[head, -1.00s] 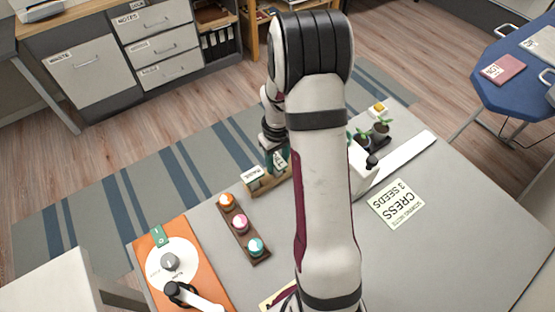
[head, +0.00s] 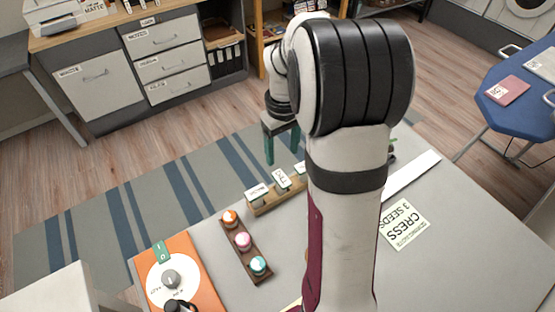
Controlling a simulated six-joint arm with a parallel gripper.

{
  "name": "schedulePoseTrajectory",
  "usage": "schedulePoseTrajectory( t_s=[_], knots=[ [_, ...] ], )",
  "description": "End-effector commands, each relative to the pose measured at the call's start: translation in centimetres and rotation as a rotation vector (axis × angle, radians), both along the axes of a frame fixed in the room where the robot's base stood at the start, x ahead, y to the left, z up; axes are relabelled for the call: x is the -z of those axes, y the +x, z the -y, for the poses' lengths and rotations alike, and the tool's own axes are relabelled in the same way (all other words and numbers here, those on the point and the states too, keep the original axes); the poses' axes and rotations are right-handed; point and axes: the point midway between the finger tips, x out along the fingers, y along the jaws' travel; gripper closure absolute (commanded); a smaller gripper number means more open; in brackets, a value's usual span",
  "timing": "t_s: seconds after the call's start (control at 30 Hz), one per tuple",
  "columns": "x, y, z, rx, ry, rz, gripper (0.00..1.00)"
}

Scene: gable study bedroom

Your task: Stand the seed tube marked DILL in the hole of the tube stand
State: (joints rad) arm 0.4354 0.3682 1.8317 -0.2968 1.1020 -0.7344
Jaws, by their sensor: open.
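My gripper (head: 283,146) is raised above the far edge of the grey table, its green fingers pointing down and spread apart. Nothing shows between them. Just below and in front is a narrow wooden holder (head: 266,209) with upright white-labelled pieces: one at its left end (head: 257,193), one in the middle (head: 282,180) and one partly hidden by my arm (head: 300,168). Their lettering is too small to read surely, so I cannot tell which is DILL. I cannot make out the tube stand's hole; my arm covers much of the table's middle.
A dark wooden strip (head: 262,276) holds orange, pink and teal capped pieces. An orange board with a white dial (head: 159,285) lies at the left. A CRESS seeds card (head: 404,226) and a white strip (head: 412,175) lie right of my arm. The right tabletop is mostly clear.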

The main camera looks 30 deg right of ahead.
Motion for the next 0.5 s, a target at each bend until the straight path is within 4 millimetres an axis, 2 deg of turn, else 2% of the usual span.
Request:
schedulePoseTrajectory(
  t_s=[0.07, 0.13, 0.17, 0.2, 0.27, 0.3, 0.4, 0.5],
  knots=[
    [-0.2, 0.0, 0.0, 0.001, 0.000, 0.000, 0.33],
    [-0.9, -0.5, -1.1, 0.017, 0.005, 0.002, 0.33],
    [-1.6, -1.1, -2.2, 0.034, 0.009, 0.005, 0.33],
    [-2.9, -2.3, -4.3, 0.069, 0.020, 0.008, 0.33],
    [-4.7, -5.3, -8.2, 0.141, 0.042, 0.009, 0.33],
    [-5.6, -7.7, -10.7, 0.195, 0.061, 0.005, 0.33],
    [-6.5, -14.0, -15.7, 0.323, 0.104, -0.014, 0.33],
    [-6.1, -19.0, -18.4, 0.421, 0.135, -0.040, 0.33]
  ],
)
